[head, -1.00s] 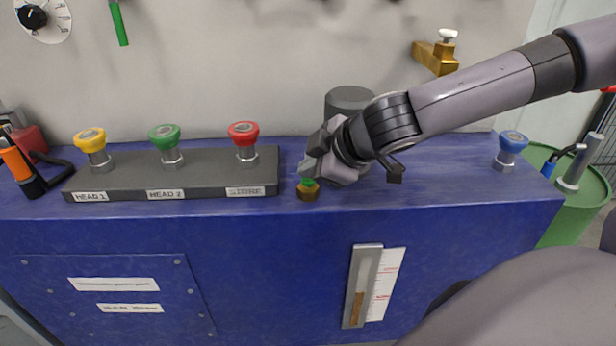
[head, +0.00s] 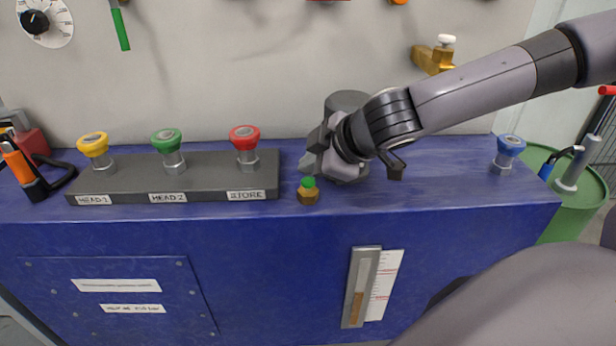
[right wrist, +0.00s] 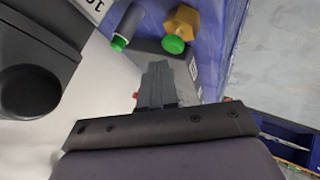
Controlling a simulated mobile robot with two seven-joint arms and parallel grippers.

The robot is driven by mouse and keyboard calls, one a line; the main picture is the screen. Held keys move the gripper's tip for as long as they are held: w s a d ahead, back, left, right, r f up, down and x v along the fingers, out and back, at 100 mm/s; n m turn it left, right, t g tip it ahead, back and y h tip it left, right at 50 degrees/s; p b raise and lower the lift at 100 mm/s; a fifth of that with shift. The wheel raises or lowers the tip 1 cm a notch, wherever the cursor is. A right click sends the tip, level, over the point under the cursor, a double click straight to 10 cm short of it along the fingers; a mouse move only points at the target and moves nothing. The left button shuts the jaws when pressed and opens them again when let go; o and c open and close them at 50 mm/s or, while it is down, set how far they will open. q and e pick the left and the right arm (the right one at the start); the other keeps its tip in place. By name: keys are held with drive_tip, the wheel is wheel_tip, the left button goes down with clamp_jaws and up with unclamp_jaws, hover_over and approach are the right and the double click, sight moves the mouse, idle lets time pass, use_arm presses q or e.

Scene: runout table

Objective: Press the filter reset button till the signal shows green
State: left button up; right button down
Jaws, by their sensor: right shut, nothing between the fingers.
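A brass hex fitting with a bright green dome (head: 308,183) stands near the table's front edge, right of the button bar. It also shows in the right wrist view (right wrist: 174,44). There, a short grey cylinder with a green end (right wrist: 119,43) is beside it; I cannot tell which part is the reset button and which the signal. The grey filter housing (head: 347,100) is partly hidden behind my right gripper (head: 307,163). That gripper is shut and empty, its tip just behind and above the green dome; contact cannot be made out. My left gripper is not in view.
The dark bar (head: 200,190) left of the fitting carries a yellow (head: 93,143), a green (head: 166,139) and a red button (head: 244,136). A blue-topped button (head: 510,143) stands at the right end.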

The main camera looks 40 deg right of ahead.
sight(312, 184)
drive_tip(key=shift+r, duration=0.1)
wheel_tip(312, 184, up, 5)
drive_tip(key=p, duration=0.4)
drive_tip(key=shift+p, duration=0.3)
